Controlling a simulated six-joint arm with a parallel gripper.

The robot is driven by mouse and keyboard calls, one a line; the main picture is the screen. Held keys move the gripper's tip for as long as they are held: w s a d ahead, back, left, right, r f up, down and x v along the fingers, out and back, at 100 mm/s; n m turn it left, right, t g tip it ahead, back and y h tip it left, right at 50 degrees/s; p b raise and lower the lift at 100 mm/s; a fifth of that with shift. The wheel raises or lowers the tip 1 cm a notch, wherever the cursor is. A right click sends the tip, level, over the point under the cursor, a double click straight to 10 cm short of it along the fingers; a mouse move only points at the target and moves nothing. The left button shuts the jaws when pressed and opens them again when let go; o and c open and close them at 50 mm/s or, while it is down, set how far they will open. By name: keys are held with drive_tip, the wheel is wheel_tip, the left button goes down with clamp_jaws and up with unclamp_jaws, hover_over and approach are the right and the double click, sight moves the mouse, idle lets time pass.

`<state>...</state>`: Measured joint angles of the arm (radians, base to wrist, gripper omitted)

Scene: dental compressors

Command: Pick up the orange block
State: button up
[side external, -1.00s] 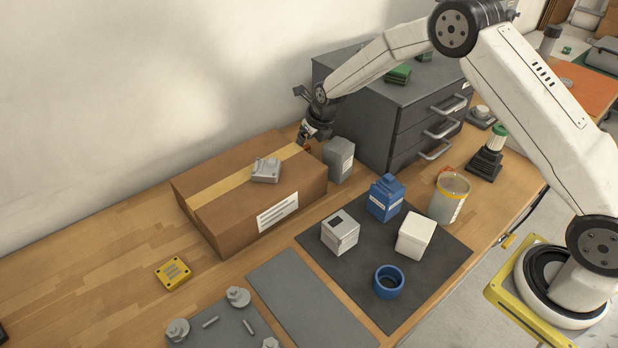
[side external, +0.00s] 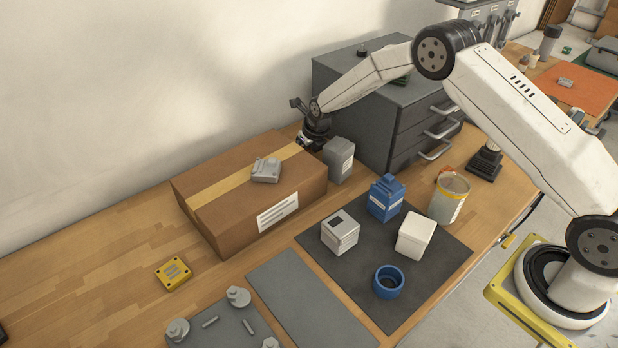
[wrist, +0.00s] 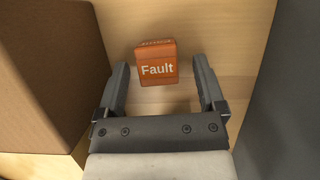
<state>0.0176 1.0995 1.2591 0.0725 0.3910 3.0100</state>
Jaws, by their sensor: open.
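The orange block (wrist: 157,66) shows in the wrist view, with the word "Fault" on its face. It stands on the wooden surface between the cardboard box and a grey surface. My gripper (wrist: 160,78) is open, with one finger to the left of the block and one to the right. There is a gap on each side, and the block lies at or just beyond the fingertips. In the side view my gripper (side external: 312,140) is behind the cardboard box's right end, and the orange block is hidden there.
The cardboard box (side external: 225,205) stands close on the left, with a grey part (side external: 266,170) on top. A grey block (side external: 339,160) and the dark drawer cabinet (side external: 405,105) stand close on the right. A dark mat (side external: 350,275) holds several containers in front.

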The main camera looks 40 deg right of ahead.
clamp_jaws()
drive_tip(key=shift+r, duration=0.2)
drive_tip(key=shift+r, duration=1.5)
drive_tip(key=s+r, duration=0.3)
drive_tip(key=s, duration=0.1)
drive_tip(key=s+r, duration=0.3)
drive_tip(key=s, duration=0.1)
drive_tip(key=s+r, duration=0.2)
drive_tip(key=s, duration=0.2)
drive_tip(key=shift+r, duration=0.4)
drive_tip(key=shift+s+r, duration=0.2)
drive_tip(key=shift+s, duration=0.3)
drive_tip(key=shift+s+r, duration=0.2)
drive_tip(key=shift+s, duration=0.25)
